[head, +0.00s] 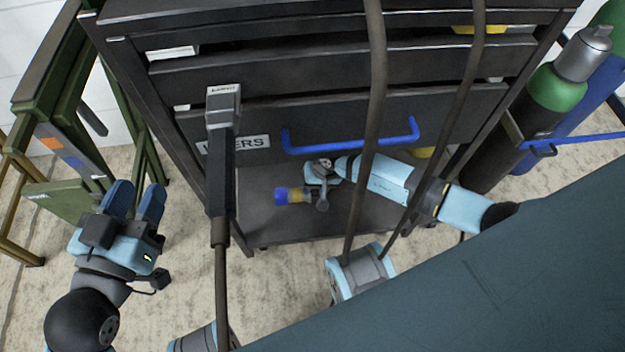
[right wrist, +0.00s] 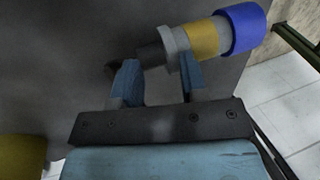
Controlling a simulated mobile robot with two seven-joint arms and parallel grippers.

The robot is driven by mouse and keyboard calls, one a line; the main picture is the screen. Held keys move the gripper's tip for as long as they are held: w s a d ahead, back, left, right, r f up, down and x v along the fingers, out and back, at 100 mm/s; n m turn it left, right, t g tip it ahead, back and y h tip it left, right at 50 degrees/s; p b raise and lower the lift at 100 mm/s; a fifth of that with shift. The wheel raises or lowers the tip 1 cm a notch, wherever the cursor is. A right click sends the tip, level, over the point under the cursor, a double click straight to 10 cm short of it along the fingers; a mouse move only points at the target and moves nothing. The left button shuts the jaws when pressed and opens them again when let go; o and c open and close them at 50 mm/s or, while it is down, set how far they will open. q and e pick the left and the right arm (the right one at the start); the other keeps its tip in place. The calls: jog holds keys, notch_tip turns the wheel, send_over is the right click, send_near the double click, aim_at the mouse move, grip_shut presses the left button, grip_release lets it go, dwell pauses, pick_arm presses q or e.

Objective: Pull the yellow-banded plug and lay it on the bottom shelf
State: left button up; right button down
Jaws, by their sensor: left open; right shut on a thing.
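The yellow-banded plug (head: 296,195) has a blue end and a grey body. It also shows in the right wrist view (right wrist: 203,38), sticking out to the upper right past the fingers. My right gripper (head: 320,178) is shut on its grey part and holds it sideways, low in front of the cabinet, over the bottom shelf (head: 275,228). Whether the plug touches the shelf I cannot tell. My left gripper (head: 134,200) is open and empty, left of the cabinet, its fingers pointing up.
A drawer with a blue handle (head: 350,142) is above the shelf. Dark cables (head: 371,110) hang in front, and a grey connector (head: 223,105) on a cable is at left. A green frame (head: 60,90) stands left, gas cylinders (head: 560,85) right. The shelf's front left is clear.

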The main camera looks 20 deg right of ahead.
aim_at(317, 190)
notch_tip(317, 190, down, 4)
jog(key=b, duration=0.2)
jog(key=shift+b, duration=0.3)
jog(key=shift+f, duration=0.4)
pick_arm(q)
jog(key=m, duration=0.1)
jog(key=w+a+m+t, duration=0.1)
jog(key=shift+w+r+m+h, duration=0.25)
jog(key=shift+r+m+h, duration=0.05)
jog(key=shift+h, duration=0.1)
pick_arm(e)
jog(key=c, duration=0.6)
grip_release()
pick_arm(q)
jog(key=shift+f, duration=0.1)
pick_arm(e)
jog(key=shift+o, duration=0.2)
